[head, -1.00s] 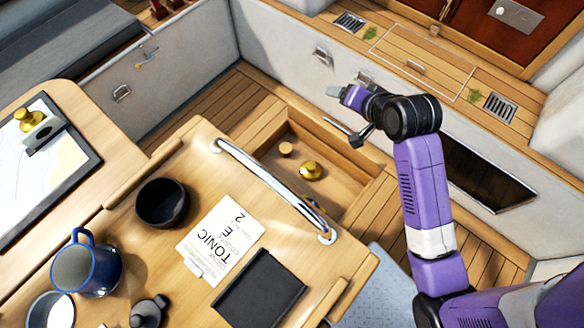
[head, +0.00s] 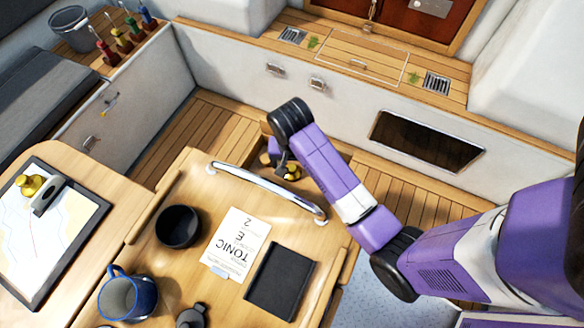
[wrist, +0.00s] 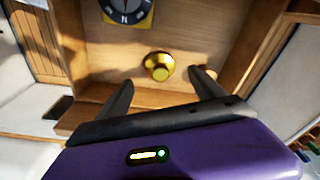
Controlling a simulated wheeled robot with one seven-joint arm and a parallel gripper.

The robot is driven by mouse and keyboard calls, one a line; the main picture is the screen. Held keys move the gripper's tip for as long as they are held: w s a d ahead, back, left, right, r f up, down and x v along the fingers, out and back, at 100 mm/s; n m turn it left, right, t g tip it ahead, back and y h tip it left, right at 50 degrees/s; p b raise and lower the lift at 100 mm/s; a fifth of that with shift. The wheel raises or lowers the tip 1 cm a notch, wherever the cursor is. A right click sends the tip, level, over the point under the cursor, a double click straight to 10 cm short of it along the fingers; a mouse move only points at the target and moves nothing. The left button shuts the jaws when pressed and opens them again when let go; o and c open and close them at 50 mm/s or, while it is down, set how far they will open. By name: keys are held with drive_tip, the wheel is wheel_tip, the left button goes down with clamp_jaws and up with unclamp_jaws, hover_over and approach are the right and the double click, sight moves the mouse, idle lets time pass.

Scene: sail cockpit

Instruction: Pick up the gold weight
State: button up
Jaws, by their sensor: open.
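The gold weight (head: 293,172) is a shiny round knobbed piece in the wooden recess beyond the table's chrome rail. It is partly hidden by my gripper and arm in the head view. In the wrist view the gold weight (wrist: 159,66) stands just ahead of the fingertips, roughly midway between them. My gripper (wrist: 163,79) is open and empty, with one dark finger on each side. In the head view my gripper (head: 281,166) is down at the recess beside the weight, mostly hidden by my arm. Whether the fingers touch the weight cannot be told.
A small wooden cylinder (wrist: 208,72) stands behind the right finger. A compass (wrist: 126,12) lies beyond the weight. The chrome rail (head: 266,190) edges the table close by. A second gold piece (head: 28,186) sits on the chart. A black bowl (head: 178,227) and blue mug (head: 128,295) stand on the table.

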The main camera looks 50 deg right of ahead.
sight(292, 168)
drive_tip(key=shift+w+d+f+p, duration=0.1)
drive_tip(key=shift+d+f+p, duration=0.1)
drive_tip(key=shift+f, duration=0.7)
drive_tip(key=shift+w+d+f+p, duration=0.1)
drive_tip(key=shift+f+p, duration=0.05)
drive_tip(key=shift+f, duration=0.7)
drive_tip(key=shift+w+d+f+p, duration=0.1)
drive_tip(key=shift+f+p, duration=0.1)
drive_tip(key=shift+f, duration=0.7)
clamp_jaws()
